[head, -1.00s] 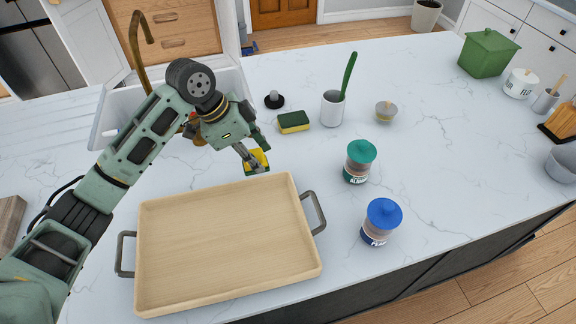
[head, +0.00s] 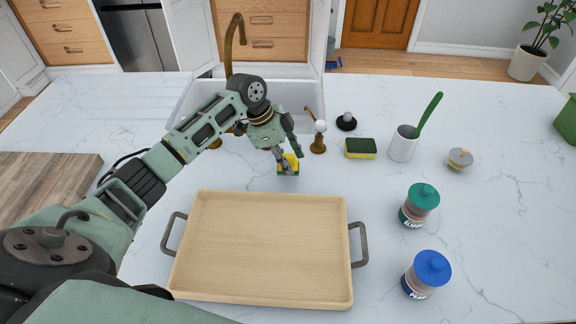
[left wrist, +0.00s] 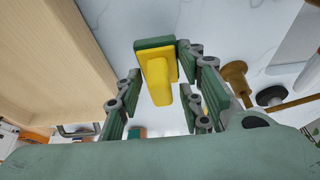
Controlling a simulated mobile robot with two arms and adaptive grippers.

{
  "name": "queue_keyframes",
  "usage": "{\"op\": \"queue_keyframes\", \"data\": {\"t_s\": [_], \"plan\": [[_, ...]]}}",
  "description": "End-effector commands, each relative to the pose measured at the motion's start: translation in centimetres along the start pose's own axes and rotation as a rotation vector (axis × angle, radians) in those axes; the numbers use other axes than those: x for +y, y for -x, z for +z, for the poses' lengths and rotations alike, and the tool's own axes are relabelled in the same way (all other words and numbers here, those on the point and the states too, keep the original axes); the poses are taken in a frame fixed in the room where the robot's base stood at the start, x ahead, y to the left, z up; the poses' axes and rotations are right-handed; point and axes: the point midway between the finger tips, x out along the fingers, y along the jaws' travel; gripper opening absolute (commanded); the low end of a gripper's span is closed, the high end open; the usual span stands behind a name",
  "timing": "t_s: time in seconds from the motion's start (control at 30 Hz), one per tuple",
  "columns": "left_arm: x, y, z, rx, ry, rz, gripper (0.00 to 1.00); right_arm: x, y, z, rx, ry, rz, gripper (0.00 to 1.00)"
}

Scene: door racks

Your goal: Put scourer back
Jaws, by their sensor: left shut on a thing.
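The scourer has a yellow grip on a green pad; in the head view the scourer (head: 288,165) is at my left gripper (head: 282,158), just behind the tray's far edge. In the left wrist view the scourer's yellow handle (left wrist: 160,82) lies between the fingers of my left gripper (left wrist: 163,98), which is shut on it. Whether the pad touches the counter I cannot tell. A separate yellow-and-green sponge (head: 360,148) lies on the counter to the right. My right gripper is not in view.
A wooden tray (head: 262,245) with dark handles stands in front. The sink (head: 300,100), a brass-coloured dispenser (head: 318,140) and a dark stopper (head: 346,122) are behind. A white cup (head: 403,145) holds a green-handled brush. Two lidded jars (head: 418,207) stand right.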

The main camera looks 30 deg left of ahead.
Motion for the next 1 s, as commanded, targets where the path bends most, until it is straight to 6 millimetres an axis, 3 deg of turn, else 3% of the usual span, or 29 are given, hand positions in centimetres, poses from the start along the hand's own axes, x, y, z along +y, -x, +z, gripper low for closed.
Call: {"op": "queue_keyframes", "data": {"t_s": [0.23,0.67,0.7,0.87,1.0], "plan": [[0.2,-3.0,1.2,-0.001,0.002,0.004,0.14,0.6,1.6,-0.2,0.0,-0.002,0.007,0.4],[0.1,-3.9,1.6,-0.002,0.0,0.002,0.14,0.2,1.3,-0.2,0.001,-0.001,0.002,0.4],[0.1,-3.8,1.6,-0.002,0.0,0.001,0.38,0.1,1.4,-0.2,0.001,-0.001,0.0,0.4],[0.1,-3.8,1.6,-0.002,0.0,0.002,0.52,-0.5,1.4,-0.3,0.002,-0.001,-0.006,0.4],[0.1,-3.7,1.5,-0.002,0.0,0.002,0.54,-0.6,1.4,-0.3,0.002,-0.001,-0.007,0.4]]}}
